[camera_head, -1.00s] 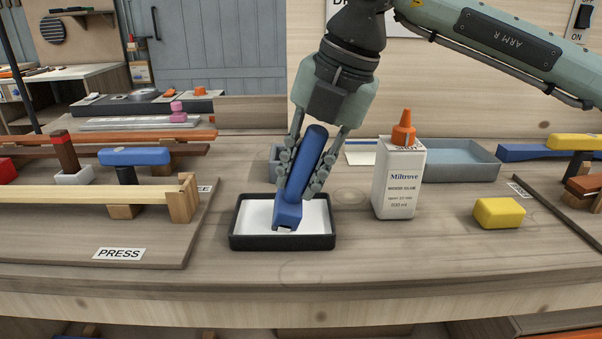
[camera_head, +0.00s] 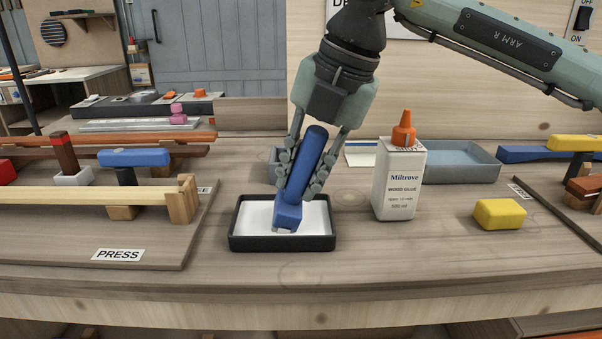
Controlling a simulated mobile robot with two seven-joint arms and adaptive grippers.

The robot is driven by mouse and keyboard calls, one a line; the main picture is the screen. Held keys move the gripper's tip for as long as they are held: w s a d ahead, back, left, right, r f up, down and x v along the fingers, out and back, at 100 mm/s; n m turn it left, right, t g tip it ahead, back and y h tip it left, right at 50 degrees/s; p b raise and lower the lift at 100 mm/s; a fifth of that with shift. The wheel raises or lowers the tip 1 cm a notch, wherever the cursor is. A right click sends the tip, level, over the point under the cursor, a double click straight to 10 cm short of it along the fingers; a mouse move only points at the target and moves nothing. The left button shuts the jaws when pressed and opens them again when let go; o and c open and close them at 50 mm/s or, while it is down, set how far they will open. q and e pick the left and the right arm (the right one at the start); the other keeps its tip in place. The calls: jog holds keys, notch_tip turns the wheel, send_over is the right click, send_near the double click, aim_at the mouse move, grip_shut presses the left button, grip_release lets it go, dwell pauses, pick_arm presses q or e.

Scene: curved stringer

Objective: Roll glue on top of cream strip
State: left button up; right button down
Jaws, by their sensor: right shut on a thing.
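My right gripper (camera_head: 309,170) is shut on a blue glue roller (camera_head: 316,150), which it holds tilted. The roller's lower end is over the white glue in a black tray (camera_head: 283,243); I cannot tell exactly how deep it touches. The cream strip (camera_head: 90,196) lies lengthwise at the left, on the board marked PRESS, with wooden blocks at its right end. The roller is to the right of the strip, apart from it. My left gripper is not in view.
A white glue bottle with an orange cap (camera_head: 399,180) stands right of the tray. A yellow block (camera_head: 499,214) and a grey tray (camera_head: 460,163) are further right. A blue-handled clamp (camera_head: 134,158) stands behind the strip. The front bench edge is clear.

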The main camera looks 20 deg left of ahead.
jog(key=shift+r+p, duration=1.75)
jog(key=shift+r, duration=1.75)
